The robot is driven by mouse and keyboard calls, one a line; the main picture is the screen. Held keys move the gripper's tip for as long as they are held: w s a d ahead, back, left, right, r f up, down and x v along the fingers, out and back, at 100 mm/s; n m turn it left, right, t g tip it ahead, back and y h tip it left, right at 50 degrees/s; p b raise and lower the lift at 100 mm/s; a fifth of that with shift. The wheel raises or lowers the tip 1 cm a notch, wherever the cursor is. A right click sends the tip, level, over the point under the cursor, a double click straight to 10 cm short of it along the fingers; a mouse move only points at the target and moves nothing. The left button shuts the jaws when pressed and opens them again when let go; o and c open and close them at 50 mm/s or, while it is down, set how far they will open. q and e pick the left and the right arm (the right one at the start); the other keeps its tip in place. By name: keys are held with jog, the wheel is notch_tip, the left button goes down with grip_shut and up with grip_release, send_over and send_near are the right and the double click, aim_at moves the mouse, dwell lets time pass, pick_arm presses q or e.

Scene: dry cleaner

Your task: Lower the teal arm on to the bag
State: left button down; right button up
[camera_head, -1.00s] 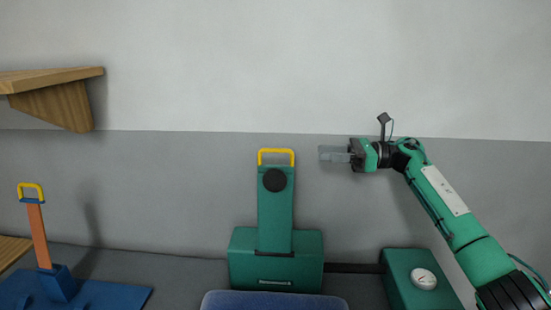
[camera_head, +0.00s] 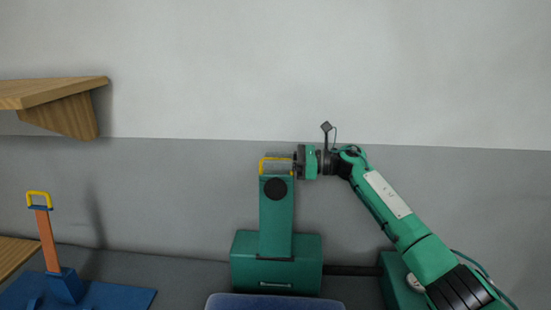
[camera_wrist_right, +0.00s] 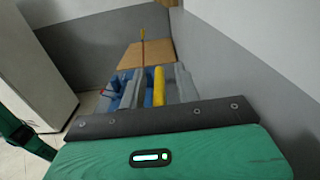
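The teal arm (camera_head: 275,222) stands upright on its teal base (camera_head: 248,272), with a black round knob near its top and a yellow handle (camera_head: 262,166) on the end. My right gripper (camera_head: 283,158) comes in from the right at the handle's height. In the right wrist view the yellow handle (camera_wrist_right: 158,86) shows as a bar between the two grey fingers, with room beside it; the fingers look open around it. A blue padded thing (camera_head: 275,301) lies in front of the base, cut by the lower edge; I cannot tell whether it is the bag. My left gripper is out of view.
An orange arm (camera_head: 48,240) with its own yellow handle stands on a blue base (camera_head: 110,298) at the left. A wooden shelf (camera_head: 60,92) sticks out from the wall at upper left. A teal box (camera_head: 392,280) stands partly behind my right arm.

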jog(key=shift+s, duration=0.1)
grip_shut()
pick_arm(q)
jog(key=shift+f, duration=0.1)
